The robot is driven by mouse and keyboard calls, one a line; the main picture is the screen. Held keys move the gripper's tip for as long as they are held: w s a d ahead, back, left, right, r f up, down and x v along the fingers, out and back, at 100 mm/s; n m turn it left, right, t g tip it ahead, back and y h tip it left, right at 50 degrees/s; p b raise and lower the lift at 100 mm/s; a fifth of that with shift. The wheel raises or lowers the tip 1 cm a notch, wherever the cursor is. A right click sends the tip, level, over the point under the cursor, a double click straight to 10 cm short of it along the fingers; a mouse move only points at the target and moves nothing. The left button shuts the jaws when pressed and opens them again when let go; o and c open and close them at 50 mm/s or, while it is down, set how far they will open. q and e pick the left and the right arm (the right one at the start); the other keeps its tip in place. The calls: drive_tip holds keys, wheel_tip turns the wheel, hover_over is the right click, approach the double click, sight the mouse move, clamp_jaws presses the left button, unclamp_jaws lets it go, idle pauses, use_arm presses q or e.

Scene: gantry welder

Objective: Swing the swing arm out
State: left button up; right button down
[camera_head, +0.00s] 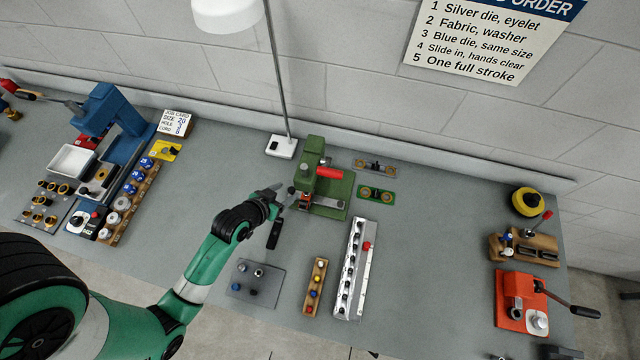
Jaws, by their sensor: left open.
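A small green press (316,188) stands on the grey bench near the middle of the head view. A red grip (329,173) sticks out to its right, and a grey plate lies at its foot. I cannot tell for sure which part of it is the swing arm. My left gripper (282,212) is open, with its dark fingers just left of the press. One finger reaches toward the press's left side; I cannot tell whether it touches. Nothing shows between the fingers. My right gripper is not in view.
A lamp (281,147) stands behind the press. A green plate (376,194) and a long rack (355,270) lie to the right. A grey mat (252,283) with small parts lies in front. A blue press (105,125) stands left, an orange one (522,300) right.

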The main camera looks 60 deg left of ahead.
use_arm(q)
drive_tip(key=g, duration=0.1)
approach(291, 190)
drive_tip(key=f+v, duration=0.1)
drive_tip(key=v, duration=0.3)
drive_tip(key=shift+n, duration=0.4)
drive_tip(key=b+x, duration=0.2)
drive_tip(key=x, duration=0.3)
drive_tip(key=b+x, duration=0.2)
drive_tip(key=x, duration=0.4)
drive_tip(key=shift+w+r, duration=0.2)
drive_tip(key=shift+r, duration=0.05)
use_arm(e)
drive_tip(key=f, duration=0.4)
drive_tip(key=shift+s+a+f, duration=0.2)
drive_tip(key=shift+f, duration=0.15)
use_arm(q)
clamp_jaws()
